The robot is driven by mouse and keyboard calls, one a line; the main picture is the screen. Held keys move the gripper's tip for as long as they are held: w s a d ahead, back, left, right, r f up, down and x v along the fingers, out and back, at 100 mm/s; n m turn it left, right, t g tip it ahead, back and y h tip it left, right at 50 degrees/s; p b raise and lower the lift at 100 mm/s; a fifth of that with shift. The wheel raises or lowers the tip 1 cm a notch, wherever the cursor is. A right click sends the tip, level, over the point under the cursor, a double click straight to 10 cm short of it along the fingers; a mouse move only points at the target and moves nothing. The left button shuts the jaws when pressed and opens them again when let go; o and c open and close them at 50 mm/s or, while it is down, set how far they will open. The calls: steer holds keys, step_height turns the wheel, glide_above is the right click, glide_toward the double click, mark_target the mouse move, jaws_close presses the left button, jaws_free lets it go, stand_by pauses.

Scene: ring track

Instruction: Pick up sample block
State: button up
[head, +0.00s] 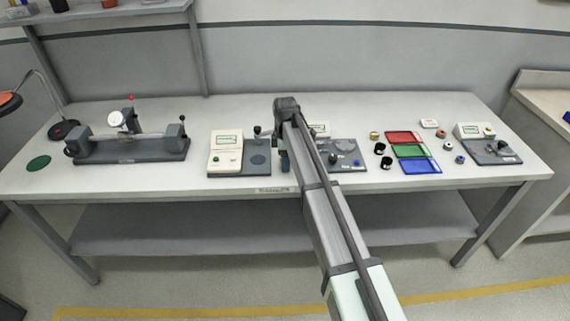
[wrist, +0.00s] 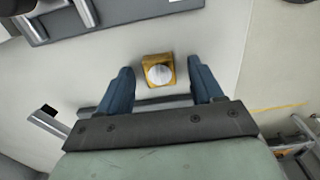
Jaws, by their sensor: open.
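A yellow block with a round white top (wrist: 159,70), likely the sample block, sits on the pale bench top in the wrist view, near the bench edge. My gripper (wrist: 160,68) is open, with one blue finger to each side of the block in the picture. I see no finger touching it, and the height of the fingers above it is hard to tell. In the head view my gripper (head: 284,160) is over the middle front of the bench, and I cannot make out the block there; my arm may hide it.
A grey-based tester (head: 225,150) stands just left of my gripper, another grey-based device (head: 347,158) just right. Red, green and blue trays (head: 420,166) and small parts lie further right. A dial-gauge bench (head: 130,150) stands at the left. The bench front edge (head: 250,190) is close.

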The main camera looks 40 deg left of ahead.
steer(key=shift+f, duration=0.1)
steer(key=shift+c, duration=0.3)
jaws_close()
